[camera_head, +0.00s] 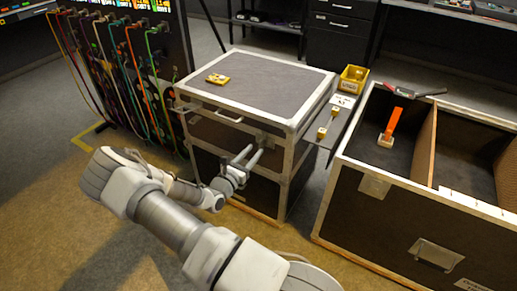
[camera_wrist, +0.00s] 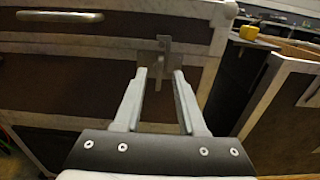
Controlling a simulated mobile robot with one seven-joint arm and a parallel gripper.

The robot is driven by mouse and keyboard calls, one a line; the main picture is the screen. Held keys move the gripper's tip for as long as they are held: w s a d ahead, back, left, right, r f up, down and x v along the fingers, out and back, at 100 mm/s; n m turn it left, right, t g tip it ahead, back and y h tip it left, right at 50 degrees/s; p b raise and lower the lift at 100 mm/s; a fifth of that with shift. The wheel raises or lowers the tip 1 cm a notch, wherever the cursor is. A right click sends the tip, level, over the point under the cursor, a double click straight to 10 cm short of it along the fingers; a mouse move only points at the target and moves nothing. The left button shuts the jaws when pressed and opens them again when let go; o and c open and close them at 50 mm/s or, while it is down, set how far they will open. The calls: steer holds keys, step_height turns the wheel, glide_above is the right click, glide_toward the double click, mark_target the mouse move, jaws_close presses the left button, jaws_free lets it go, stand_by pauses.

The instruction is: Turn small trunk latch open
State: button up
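The small trunk (camera_head: 262,84) is a dark case with pale metal edges and a grey top. Its front also fills much of the wrist view (camera_wrist: 110,65). The latch (camera_wrist: 163,46) is a small metal plate with a lever hanging roughly upright, near the trunk's right front edge. My gripper (camera_head: 254,154) is in front of the trunk's front face. In the wrist view my gripper (camera_wrist: 157,74) is open, with its two fingers apart and the lever showing between their tips. I cannot tell whether the fingers touch it.
A large open trunk (camera_head: 375,184) with an orange upright object (camera_head: 391,122) stands at right. A side shelf (camera_head: 324,136) and a yellow bin (camera_head: 353,78) lie between the trunks. A cable rack (camera_head: 130,60) stands at left. A pale handle bar (camera_wrist: 60,16) crosses the small trunk's front.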

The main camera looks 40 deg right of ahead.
mark_target(262, 143)
steer(key=shift+b+x, duration=0.35)
steer(key=shift+x, duration=1.85)
steer(key=shift+c, duration=0.3)
jaws_close()
